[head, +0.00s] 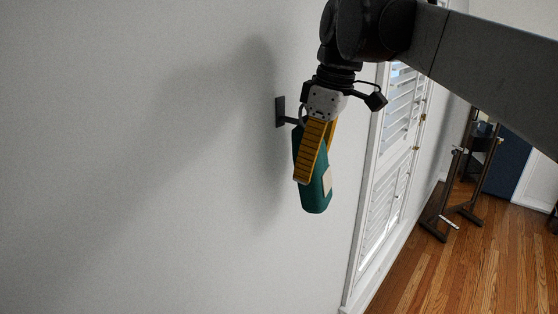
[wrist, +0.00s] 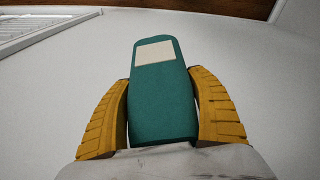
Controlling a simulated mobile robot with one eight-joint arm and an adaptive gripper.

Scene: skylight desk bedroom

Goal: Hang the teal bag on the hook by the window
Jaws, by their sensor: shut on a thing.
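The teal bag (head: 318,196) has a pale patch and hangs down from my gripper (head: 311,160) close to the wall. My gripper's yellow fingers are shut on the bag. In the wrist view, the bag (wrist: 162,95) sits between the two fingers of my gripper (wrist: 163,110). The dark hook (head: 281,112) is mounted on the wall left of the window, and its arm reaches toward my gripper and the top of the bag. The bag's upper end and any handle are hidden, so I cannot tell whether it touches the hook.
The shuttered window (head: 392,165) is right of the bag, and its white frame stands close by. A dark wooden stand (head: 462,190) is on the wood floor (head: 440,270) at the far right. The wall (head: 120,150) to the left is bare.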

